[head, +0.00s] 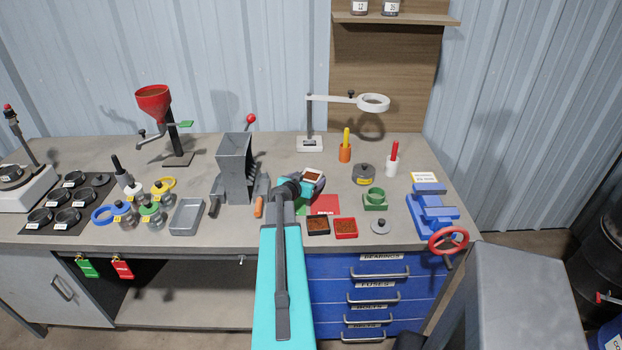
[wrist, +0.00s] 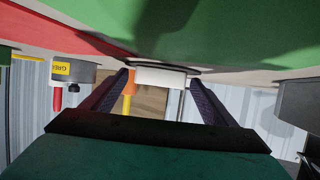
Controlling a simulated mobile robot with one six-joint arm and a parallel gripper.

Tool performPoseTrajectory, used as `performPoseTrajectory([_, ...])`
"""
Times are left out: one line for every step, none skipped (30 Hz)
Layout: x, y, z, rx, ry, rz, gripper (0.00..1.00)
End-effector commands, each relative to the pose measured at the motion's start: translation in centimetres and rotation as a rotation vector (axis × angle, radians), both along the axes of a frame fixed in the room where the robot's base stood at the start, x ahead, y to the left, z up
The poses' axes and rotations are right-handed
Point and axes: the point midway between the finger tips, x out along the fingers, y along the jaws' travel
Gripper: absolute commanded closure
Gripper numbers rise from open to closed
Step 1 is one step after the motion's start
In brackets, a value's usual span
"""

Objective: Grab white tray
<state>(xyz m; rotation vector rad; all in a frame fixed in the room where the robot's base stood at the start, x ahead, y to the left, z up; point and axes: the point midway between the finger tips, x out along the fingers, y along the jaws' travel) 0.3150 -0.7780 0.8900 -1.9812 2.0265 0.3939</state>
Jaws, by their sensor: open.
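The white tray (head: 312,175) is small and holds brown material. It sits at mid-bench, just past the red mat. My gripper (head: 306,187) is low over the bench, right at the tray's near side in the head view. In the wrist view, which is upside down, my gripper's fingers (wrist: 158,92) are spread apart. A white side face (wrist: 160,77), apparently the tray's, shows between them. I cannot tell whether either finger touches it.
A black tray (head: 318,226) and a red tray (head: 345,228) with brown contents lie nearer the front edge. The red mat (head: 323,203) lies beside my gripper. A grey hopper (head: 236,165) stands left, a magnifier lamp base (head: 309,144) behind, and an orange cup (head: 345,153) behind right.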

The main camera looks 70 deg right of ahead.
Motion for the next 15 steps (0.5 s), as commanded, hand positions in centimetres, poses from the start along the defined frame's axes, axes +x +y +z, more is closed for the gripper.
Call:
performPoseTrajectory([0.0,0.0,0.01,0.0,0.0,0.0,0.2])
performPoseTrajectory([0.0,0.0,0.01,0.0,0.0,0.0,0.2])
performPoseTrajectory([0.0,0.0,0.02,0.0,0.0,0.0,0.25])
performPoseTrajectory([0.0,0.0,0.02,0.0,0.0,0.0,0.3])
performPoseTrajectory([0.0,0.0,0.02,0.0,0.0,0.0,0.35])
performPoseTrajectory([0.0,0.0,0.02,0.0,0.0,0.0,0.42])
performPoseTrajectory([0.0,0.0,0.02,0.0,0.0,0.0,0.47])
performPoseTrajectory([0.0,0.0,0.02,0.0,0.0,0.0,0.52])
performPoseTrajectory([0.01,0.0,0.02,0.0,0.0,0.0,0.59])
performPoseTrajectory([0.01,0.0,0.02,0.0,0.0,0.0,0.64])
performPoseTrajectory([0.01,0.0,0.02,0.0,0.0,0.0,0.68])
performPoseTrajectory([0.01,-0.01,0.05,0.0,0.0,0.0,0.68])
performPoseTrajectory([0.02,-0.01,0.05,0.0,0.0,0.0,0.68])
performPoseTrajectory([0.02,-0.01,0.05,-0.001,0.0,0.0,0.68])
performPoseTrajectory([0.02,-0.01,0.05,0.0,0.0,0.0,0.68])
